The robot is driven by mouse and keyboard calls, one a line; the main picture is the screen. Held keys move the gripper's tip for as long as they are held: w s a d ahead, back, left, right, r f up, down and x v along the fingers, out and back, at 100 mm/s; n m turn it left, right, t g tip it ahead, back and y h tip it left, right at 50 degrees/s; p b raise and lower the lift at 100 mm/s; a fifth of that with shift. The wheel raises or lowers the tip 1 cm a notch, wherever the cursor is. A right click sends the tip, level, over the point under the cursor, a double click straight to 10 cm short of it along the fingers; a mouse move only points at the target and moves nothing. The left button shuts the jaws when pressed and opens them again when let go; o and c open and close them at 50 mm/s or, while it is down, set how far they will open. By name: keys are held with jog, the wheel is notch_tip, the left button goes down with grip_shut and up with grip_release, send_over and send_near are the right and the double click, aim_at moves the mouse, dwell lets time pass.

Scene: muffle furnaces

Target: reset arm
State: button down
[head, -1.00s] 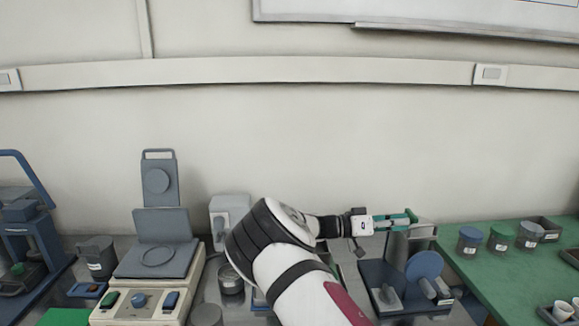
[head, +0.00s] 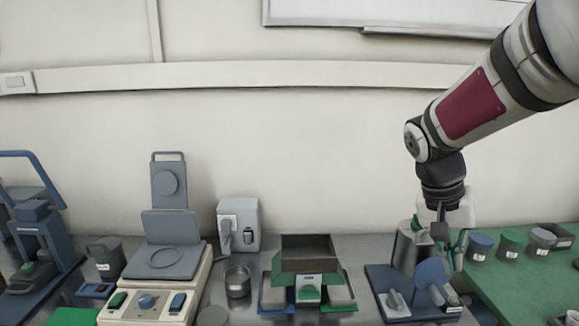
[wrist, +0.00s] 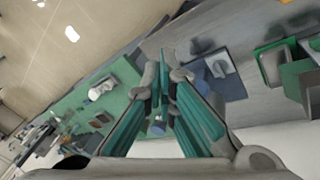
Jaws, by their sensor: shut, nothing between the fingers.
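My gripper (head: 450,245) hangs at the right of the head view, pointing down from my raised arm. It is in front of or above the blue-based stand (head: 395,292) and near the metal cylinder (head: 408,248); the head view does not show whether it touches them. In the wrist view my gripper (wrist: 163,62) shows its green-sided fingers converging at the tips. It is shut with nothing held.
A dark tray on a green holder (head: 308,250) stands at middle right. A heating device with a raised lid (head: 160,262) is at left. Several lidded jars, including a blue-topped one (head: 480,246), stand on the green mat (head: 520,285) at right.

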jog(key=s+a+r+n+t+y, duration=0.2)
jog(key=s+a, duration=0.3)
jog(key=s, duration=0.3)
jog(key=s+a+r+n+t+y, duration=0.2)
jog(key=s+a+r+n+t, duration=0.1)
jog(key=s, duration=0.5)
jog(key=shift+s+a+r+n+t, duration=0.4)
jog(key=shift+a+r+n, duration=0.2)
jog(key=shift+a+n, duration=0.5)
